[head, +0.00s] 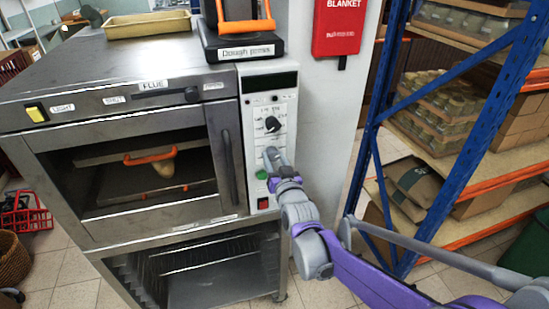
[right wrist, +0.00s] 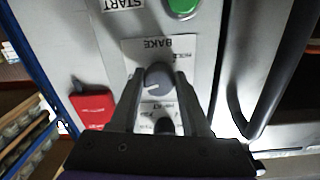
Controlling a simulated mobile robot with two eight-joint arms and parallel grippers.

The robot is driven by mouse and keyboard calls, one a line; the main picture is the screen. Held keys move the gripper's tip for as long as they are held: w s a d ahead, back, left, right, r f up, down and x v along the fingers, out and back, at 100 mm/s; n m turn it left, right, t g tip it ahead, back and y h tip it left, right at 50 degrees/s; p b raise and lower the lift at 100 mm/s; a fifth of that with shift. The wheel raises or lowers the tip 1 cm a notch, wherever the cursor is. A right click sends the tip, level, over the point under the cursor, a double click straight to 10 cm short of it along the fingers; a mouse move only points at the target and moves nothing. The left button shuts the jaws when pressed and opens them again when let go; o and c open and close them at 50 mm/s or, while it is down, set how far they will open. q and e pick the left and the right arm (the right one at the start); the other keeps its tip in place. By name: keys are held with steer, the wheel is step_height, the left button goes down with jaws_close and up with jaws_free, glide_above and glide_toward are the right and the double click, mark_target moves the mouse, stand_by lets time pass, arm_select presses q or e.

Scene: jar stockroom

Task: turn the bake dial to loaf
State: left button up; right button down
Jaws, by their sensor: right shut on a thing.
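The bake dial (right wrist: 158,80) is a grey round knob on the oven's control panel (head: 258,98). In the right wrist view it sits between my right gripper's fingers (right wrist: 164,88), under the word BAKE, which appears upside down. Its white pointer line slants toward the lower left of that view. The small print around the dial is too blurred or covered to read. In the head view my right gripper (head: 272,158) is at the panel, shut on the bake dial and hiding it. My left gripper is in neither view.
A black dial (head: 273,124) sits above my gripper on the panel. A green button (head: 262,174) and a red switch (head: 262,203) are below. The oven door handle (head: 228,152) is just left. A blue shelf rack (head: 460,130) stands right.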

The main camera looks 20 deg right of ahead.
steer(key=shift+m, duration=1.1)
steer(key=shift+c, duration=1.8)
jaws_free()
steer(key=s, duration=1.1)
steer(key=shift+w+r, duration=0.1)
